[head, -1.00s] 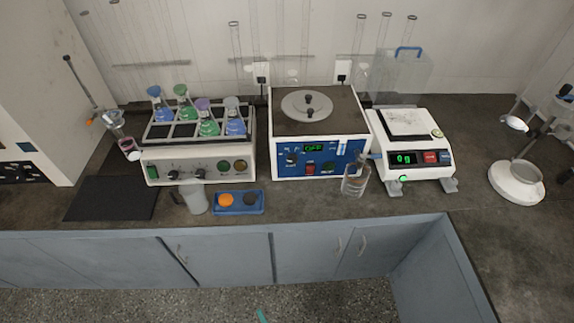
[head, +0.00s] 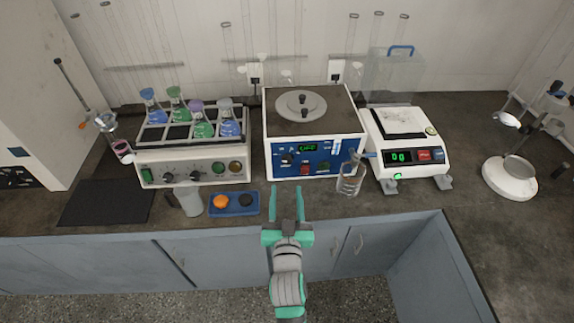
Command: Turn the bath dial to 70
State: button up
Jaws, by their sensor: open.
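The bath (head: 330,172) is a white box with a dark top, a round grey lid and a blue front panel, at the back middle of the counter. Its small dark dial (head: 287,159) is at the left of that panel. A lit green display (head: 308,147) sits right of the dial, too small to read surely. My gripper (head: 286,191) is open and empty, fingers pointing toward the bath. In the picture it is below the dial, in front of the panel and apart from it.
A shaker (head: 193,172) with several coloured flasks stands left of the bath. A blue tray (head: 234,211) and a clear jug (head: 187,201) are left of my gripper. A glass beaker (head: 349,184) and a balance (head: 410,157) stand to the right.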

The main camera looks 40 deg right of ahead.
aim_at(287, 161)
jog(key=x, duration=1.1)
jog(key=shift+d+r, duration=0.1)
jog(key=shift+d, duration=0.2)
jog(key=c, duration=1.1)
